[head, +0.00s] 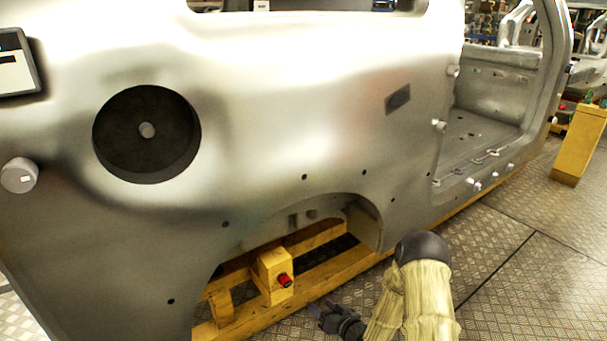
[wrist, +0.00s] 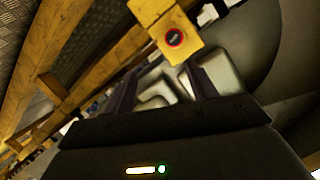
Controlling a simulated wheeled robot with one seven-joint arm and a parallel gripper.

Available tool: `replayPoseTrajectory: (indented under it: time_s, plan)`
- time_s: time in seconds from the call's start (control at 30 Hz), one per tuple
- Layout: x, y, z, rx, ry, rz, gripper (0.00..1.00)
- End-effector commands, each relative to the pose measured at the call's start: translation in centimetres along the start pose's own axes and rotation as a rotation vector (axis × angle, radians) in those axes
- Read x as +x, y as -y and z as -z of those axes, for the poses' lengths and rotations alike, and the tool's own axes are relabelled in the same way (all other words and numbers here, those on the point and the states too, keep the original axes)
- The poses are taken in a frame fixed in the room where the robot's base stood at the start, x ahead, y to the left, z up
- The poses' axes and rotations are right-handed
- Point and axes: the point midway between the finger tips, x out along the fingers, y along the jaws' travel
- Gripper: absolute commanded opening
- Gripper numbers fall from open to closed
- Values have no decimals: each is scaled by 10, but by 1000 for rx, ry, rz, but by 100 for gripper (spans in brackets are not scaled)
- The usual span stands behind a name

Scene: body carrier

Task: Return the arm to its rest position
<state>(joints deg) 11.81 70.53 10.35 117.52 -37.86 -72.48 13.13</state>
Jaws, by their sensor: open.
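My gripper (head: 318,308) is low in the head view, in front of the wheel arch of the car body. My arm reaches up to it from the bottom edge in a yellowish cover. In the wrist view my gripper (wrist: 160,85) has its two dark fingers apart, with nothing between them. The silver car body (head: 290,110) fills most of the head view, and my gripper appears apart from it.
A yellow carrier frame (head: 345,268) runs under the body. Its yellow block (head: 270,265) with a red button (head: 285,280) stands inside the wheel arch, close to my gripper. A yellow post (head: 580,145) stands at right. The plated floor (head: 540,270) is clear at lower right.

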Motion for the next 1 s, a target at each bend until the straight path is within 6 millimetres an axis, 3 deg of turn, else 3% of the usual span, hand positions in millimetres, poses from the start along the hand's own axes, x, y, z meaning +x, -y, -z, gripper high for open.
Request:
replayPoseTrajectory:
  time_s: [0.03, 0.23, 0.47, 0.7, 1.0]
  plan:
    - [-3, 1, 12, -33, 38, -29, 57]
    - [-27, -2, 45, -123, 201, -166, 57]
    - [-74, 4, 78, -176, 372, -324, 57]
    - [-139, 23, 102, -172, 534, -472, 57]
    - [-231, 66, 111, -91, 718, -596, 57]
